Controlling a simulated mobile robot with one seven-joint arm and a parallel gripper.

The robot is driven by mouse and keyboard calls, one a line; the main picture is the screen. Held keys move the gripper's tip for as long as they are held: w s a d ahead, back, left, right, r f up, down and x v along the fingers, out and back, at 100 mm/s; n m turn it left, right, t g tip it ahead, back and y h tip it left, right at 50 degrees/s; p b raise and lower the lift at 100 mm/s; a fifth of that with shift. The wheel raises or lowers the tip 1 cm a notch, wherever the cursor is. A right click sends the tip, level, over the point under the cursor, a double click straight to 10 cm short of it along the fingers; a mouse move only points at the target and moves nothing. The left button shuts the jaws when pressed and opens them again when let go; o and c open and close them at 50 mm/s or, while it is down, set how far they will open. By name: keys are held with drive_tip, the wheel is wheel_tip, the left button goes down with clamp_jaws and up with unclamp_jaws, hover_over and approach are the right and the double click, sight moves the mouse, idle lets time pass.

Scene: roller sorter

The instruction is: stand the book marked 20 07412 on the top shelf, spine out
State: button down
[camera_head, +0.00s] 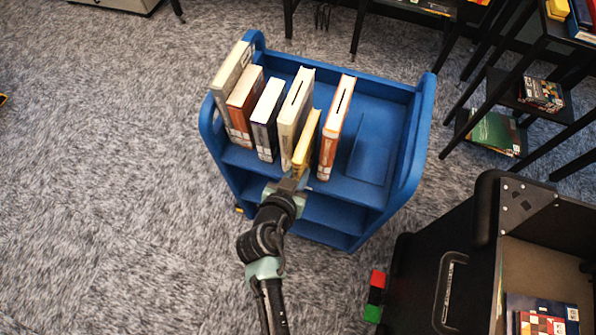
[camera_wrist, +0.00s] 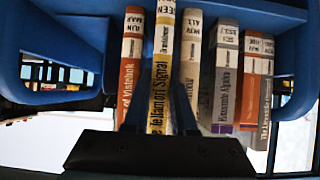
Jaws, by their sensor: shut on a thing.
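My gripper (camera_head: 292,181) is at the front edge of the top shelf of a blue book cart (camera_head: 372,185). It is shut on a yellow book (camera_head: 308,140), with one finger on each side of its lower spine in the wrist view (camera_wrist: 160,75). The yellow book stands among other books on the top shelf, its spine facing out toward my gripper. The mark 20 07412 cannot be read on any book, so I cannot tell by number which book it is. Whether the yellow book's base touches the shelf is hidden.
An orange-and-white book (camera_head: 336,125) stands just right of the yellow one; a cream book (camera_head: 294,112) and several others stand to its left. The shelf's right part is bare. A black bin (camera_head: 440,262) holding books is at lower right; black shelving (camera_head: 482,88) stands at upper right.

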drive_tip(key=shift+f+b, duration=0.45)
drive_tip(key=shift+b, duration=0.05)
drive_tip(key=c, duration=0.7)
unclamp_jaws()
drive_tip(key=shift+o, duration=0.3)
drive_tip(key=shift+f, duration=0.1)
drive_tip(key=shift+s, duration=0.1)
drive_tip(key=b+v, duration=0.1)
drive_tip(key=v, duration=1.2)
